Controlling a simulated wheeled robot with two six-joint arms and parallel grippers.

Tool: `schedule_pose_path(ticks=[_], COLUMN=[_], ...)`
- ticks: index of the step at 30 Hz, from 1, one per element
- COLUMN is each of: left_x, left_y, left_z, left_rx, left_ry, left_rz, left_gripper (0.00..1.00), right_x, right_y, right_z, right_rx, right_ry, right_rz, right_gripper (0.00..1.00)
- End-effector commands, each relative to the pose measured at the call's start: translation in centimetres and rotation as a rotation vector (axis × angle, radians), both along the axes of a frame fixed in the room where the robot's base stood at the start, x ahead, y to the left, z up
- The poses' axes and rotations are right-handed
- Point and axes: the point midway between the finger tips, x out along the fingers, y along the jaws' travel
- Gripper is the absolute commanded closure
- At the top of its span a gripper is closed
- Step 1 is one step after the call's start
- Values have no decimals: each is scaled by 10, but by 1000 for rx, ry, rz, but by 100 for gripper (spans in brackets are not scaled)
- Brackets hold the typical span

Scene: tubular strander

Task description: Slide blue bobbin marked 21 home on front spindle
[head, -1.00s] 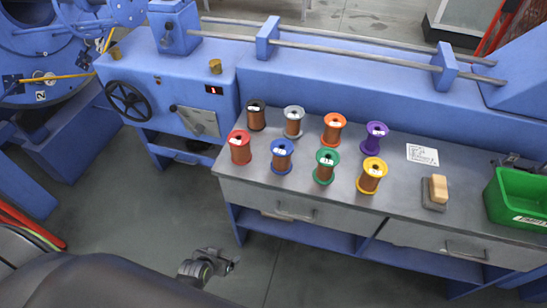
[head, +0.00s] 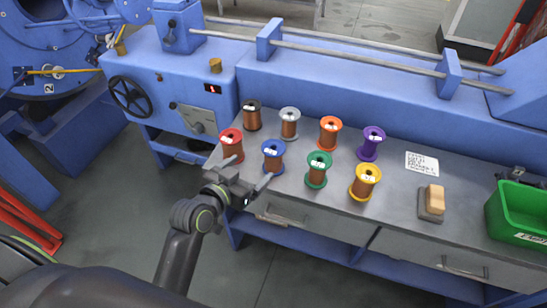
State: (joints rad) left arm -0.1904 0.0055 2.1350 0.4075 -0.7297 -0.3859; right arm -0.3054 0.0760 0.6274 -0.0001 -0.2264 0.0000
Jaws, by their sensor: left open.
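The blue bobbin (head: 273,158), wound with copper-coloured wire, stands upright on the grey workbench (head: 390,185) in the front row, between the red and green bobbins. Its label is too small to read. My left gripper (head: 246,174) is open and empty at the bench's front edge. Its fingers point toward the bench, just in front of the red and blue bobbins and apart from the blue one. The big blue strander (head: 40,45) is at the upper left; I cannot pick out the front spindle on it. My right gripper is not in view.
Close around stand red (head: 231,147), black (head: 252,116), grey (head: 289,124), orange (head: 329,134), green (head: 317,171), yellow (head: 365,183) and purple (head: 370,144) bobbins. A label sheet (head: 422,163), a wooden-topped block (head: 432,203) and a green bin (head: 518,213) are to the right.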

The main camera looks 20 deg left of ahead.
Motion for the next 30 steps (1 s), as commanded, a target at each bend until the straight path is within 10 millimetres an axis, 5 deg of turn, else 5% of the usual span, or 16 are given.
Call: schedule_pose_path(ticks=[12, 30], left_x=[71, 123], left_y=[-17, -31], left_z=[-22, -35], left_rx=[-1, 0], left_ry=[1, 1], left_rz=[-1, 1], left_gripper=[13, 13], right_x=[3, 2], right_y=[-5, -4], right_z=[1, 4], right_rx=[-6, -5], right_ry=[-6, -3], right_rz=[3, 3], right_gripper=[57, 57])
